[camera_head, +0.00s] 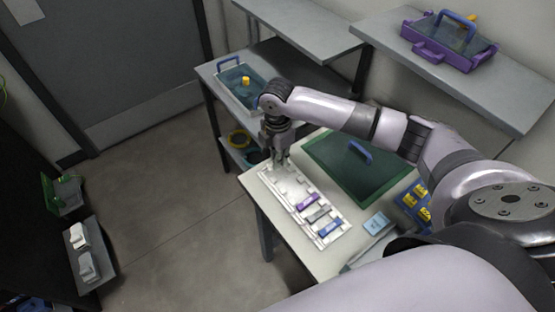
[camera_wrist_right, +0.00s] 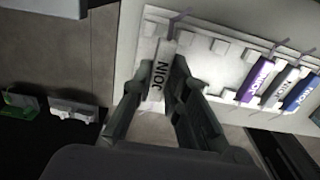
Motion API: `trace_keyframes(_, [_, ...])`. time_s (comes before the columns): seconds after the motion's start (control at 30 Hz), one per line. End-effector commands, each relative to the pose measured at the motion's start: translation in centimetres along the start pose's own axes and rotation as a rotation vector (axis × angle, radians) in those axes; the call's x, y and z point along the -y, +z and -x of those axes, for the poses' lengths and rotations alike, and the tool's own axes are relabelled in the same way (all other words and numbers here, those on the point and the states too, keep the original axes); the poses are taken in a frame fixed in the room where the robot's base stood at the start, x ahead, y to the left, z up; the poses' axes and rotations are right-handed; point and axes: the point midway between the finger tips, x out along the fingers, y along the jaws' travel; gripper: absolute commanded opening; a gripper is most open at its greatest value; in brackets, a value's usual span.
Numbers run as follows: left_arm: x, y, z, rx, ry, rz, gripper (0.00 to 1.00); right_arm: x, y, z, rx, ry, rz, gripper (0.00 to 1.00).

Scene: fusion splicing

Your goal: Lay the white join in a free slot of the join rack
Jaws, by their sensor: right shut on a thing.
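My right gripper (camera_head: 280,161) is over the far end of the white join rack (camera_head: 284,183) in the head view. In the right wrist view my right gripper (camera_wrist_right: 160,85) is shut on the white join (camera_wrist_right: 160,68), which has dark JOIN lettering. The white join is at the left end of the rack (camera_wrist_right: 207,68) there; I cannot tell whether it touches the rack. A purple join (camera_wrist_right: 257,81), a grey join (camera_wrist_right: 280,88) and a blue join (camera_wrist_right: 300,93) lie in slots toward the other end. The slots between the white and purple joins are empty. My left gripper is out of view.
Yellow pieces (camera_head: 418,200) in a blue holder and a light blue box (camera_head: 377,223) are nearby. A clear-lidded tray (camera_head: 238,84) stands on the table behind. White devices (camera_head: 78,236) are far left.

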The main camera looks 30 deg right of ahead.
Motion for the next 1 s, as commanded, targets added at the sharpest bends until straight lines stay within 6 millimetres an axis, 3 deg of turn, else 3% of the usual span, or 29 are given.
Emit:
trace_keyframes(0.17, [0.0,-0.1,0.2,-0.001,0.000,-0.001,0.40,0.0,0.0,-1.9,0.001,0.000,0.000,0.00])
trace_keyframes(0.93, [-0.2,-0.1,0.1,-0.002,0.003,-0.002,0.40,0.0,0.0,-3.1,0.000,0.000,0.000,0.00])
trace_keyframes(0.97, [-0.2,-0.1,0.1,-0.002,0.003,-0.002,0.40,0.0,0.0,-3.1,0.000,0.000,0.000,0.16])
trace_keyframes(1.0, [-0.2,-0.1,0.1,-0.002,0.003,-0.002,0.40,0.0,0.0,-3.1,0.000,0.000,0.000,0.19])
